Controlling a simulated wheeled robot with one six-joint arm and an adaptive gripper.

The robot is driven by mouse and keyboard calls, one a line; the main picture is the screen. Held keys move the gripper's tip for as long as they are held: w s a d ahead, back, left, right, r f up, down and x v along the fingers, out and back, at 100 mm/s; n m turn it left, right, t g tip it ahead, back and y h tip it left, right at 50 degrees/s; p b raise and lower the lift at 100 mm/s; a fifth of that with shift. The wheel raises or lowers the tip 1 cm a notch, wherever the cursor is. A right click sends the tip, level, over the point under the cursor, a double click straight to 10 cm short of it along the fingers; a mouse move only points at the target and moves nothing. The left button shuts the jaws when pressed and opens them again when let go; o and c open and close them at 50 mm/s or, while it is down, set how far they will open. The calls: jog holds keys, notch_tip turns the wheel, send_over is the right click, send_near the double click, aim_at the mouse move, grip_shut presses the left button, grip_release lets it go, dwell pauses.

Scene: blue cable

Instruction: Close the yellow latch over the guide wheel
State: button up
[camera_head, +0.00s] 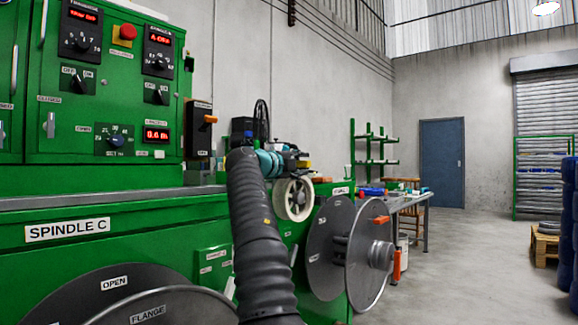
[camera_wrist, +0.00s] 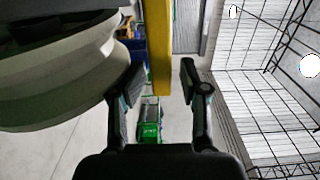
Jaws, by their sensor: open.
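The guide wheel (camera_head: 294,199) is a pale cream spoked wheel at the green machine's right end. In the wrist view it fills the left side as a large cream rim (camera_wrist: 50,100). The yellow latch (camera_wrist: 160,45) is a narrow yellow bar coming down from the top of the wrist view. My gripper (camera_wrist: 158,82) is open, one dark finger on each side of the bar, with visible gaps. I cannot tell how deep the bar lies between the fingers. In the head view my arm's end is just above the wheel, and the latch is hard to make out there.
A large grey reel (camera_head: 366,255) stands below and right of the wheel. The green machine's control panel (camera_head: 105,85) is at left. A workbench (camera_head: 410,200) and a green rack (camera_head: 372,155) stand behind.

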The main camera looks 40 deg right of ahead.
jog(key=v, duration=0.7)
jog(key=shift+a, duration=0.15)
dwell(0.6)
jog(key=s+a+f+n+t+y+p, duration=0.1)
jog(key=s+a+f+n+y+p, duration=0.8)
jog(key=s+a+f+n+y, duration=0.8)
jog(key=s+a+f+n, duration=1.5)
jog(key=s+f+n, duration=0.1)
jog(key=s+f, duration=0.2)
jog(key=shift+a+f+p, duration=0.25)
jog(key=shift+a+p, duration=0.05)
jog(key=shift+a, duration=0.05)
